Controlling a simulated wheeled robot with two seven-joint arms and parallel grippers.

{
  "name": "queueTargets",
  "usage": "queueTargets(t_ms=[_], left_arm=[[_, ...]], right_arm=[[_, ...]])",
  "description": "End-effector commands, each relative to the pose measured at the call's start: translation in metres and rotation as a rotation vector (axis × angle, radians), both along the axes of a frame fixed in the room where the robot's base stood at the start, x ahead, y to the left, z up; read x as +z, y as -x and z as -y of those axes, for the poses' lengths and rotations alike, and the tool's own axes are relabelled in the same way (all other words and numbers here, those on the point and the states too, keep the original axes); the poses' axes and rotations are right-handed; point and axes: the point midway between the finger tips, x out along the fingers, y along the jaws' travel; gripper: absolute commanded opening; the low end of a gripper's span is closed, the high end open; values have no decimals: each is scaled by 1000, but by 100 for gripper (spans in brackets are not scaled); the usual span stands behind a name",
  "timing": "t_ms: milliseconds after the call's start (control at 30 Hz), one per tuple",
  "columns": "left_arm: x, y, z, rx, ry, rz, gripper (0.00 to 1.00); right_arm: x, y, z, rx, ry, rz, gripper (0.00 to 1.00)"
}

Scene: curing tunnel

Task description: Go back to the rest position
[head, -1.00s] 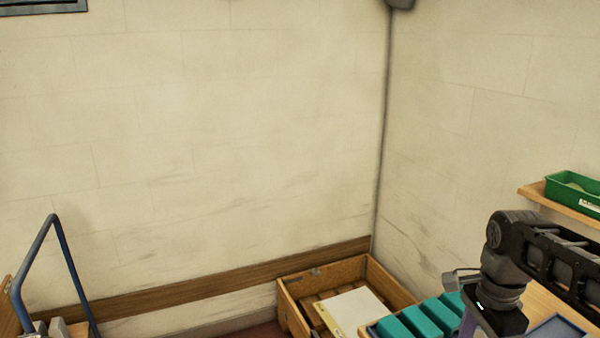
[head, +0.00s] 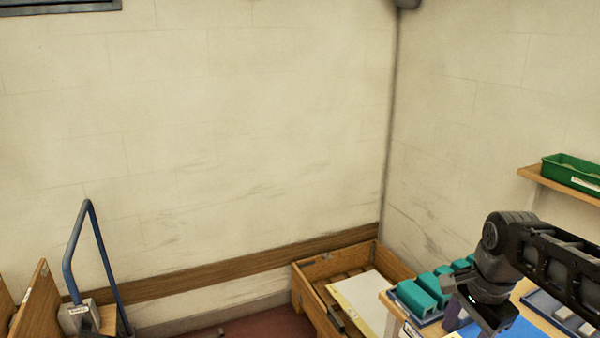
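My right arm comes in from the right edge in the head view. Its gripper (head: 468,318) hangs at the lower right, beside a tray of teal blocks (head: 425,295) on a table. The fingers are small, dark and partly cut off by the lower edge, so I cannot tell whether they are open or shut. My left gripper and arm are not in view.
A wooden crate (head: 305,283) with a pale sheet stands on the floor in the corner. A blue tubular handle (head: 72,250) and wooden crates stand at the lower left. A green bin (head: 570,172) sits on a wall shelf (head: 540,177).

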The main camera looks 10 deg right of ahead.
Motion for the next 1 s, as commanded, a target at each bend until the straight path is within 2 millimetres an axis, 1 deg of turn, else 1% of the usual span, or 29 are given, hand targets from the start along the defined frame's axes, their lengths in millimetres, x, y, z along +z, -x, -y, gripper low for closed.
queueTargets(t_ms=[133,167,267,333,367,400,467,500,567,600,667,700,767,800,867,900,967,1000], left_arm=[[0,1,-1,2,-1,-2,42],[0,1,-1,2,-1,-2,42],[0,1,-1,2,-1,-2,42],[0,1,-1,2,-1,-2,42],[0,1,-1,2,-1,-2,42],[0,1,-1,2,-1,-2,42],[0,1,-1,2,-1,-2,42],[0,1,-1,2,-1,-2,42],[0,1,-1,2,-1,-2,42],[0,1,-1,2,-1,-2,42],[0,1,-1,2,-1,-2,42],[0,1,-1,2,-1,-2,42],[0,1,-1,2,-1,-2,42],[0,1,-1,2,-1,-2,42],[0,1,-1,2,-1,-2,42],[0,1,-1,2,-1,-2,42],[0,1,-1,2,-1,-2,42],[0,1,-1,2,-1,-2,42]], right_arm=[[-5,-27,-9,143,17,113,56],[-9,-33,-12,181,21,135,56],[-26,-56,-27,310,37,210,56],[-44,-72,-42,412,50,259,56],[-55,-79,-50,460,56,280,56],[-71,-88,-62,529,64,307,56],[-103,-98,-85,643,76,348,56],[-130,-102,-103,722,83,372,56],[-172,-100,-131,834,91,401,56],[-200,-94,-149,900,94,414,56],[-240,-79,-174,984,96,422,56],[-266,-64,-190,1033,92,418,56],[-300,-36,-212,1095,78,404,56],[-321,-15,-225,1127,61,386,56],[-348,19,-242,1165,28,352,56],[-363,42,-252,1177,-1,323,56],[-380,75,-264,1188,-51,275,56],[-389,95,-272,1196,-86,243,56]])
